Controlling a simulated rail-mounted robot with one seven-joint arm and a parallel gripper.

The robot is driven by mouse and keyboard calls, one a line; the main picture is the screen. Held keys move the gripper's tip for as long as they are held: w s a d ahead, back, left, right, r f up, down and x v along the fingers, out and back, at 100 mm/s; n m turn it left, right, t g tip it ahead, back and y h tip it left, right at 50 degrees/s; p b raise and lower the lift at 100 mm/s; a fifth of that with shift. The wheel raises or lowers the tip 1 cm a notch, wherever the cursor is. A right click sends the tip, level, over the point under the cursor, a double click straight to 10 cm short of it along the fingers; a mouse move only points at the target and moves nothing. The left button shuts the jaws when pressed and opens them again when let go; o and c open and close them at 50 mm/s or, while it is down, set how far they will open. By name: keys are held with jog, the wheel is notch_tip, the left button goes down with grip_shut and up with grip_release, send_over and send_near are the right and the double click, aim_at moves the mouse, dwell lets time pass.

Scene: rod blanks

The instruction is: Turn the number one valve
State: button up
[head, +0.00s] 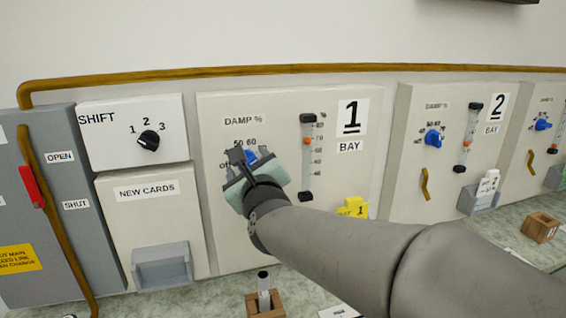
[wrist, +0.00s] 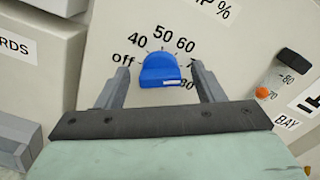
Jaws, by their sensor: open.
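The blue valve knob (wrist: 158,68) of bay 1 sits on the cream panel (head: 225,110) under the label "DAMP %". Its dial runs from off through 40, 50 and 60 to 80. The knob also shows in the head view (head: 251,157), partly hidden by my gripper. My gripper (wrist: 160,66) is open, with one finger on each side of the knob. I see gaps between fingers and knob in the wrist view. A white mark shows on the knob's near edge. Its exact setting is hard to tell.
Right of the knob stands a gauge tube (head: 306,160) with an orange float, near 70 in the wrist view. A yellow tag (head: 353,206) is below the "1 BAY" sign. The bay 2 panel (head: 405,120) is further right. A wooden holder (head: 264,303) stands on the counter below.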

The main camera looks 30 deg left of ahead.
jog(key=c, duration=1)
jog(key=shift+f+b, duration=0.1)
jog(key=shift+b, duration=0.25)
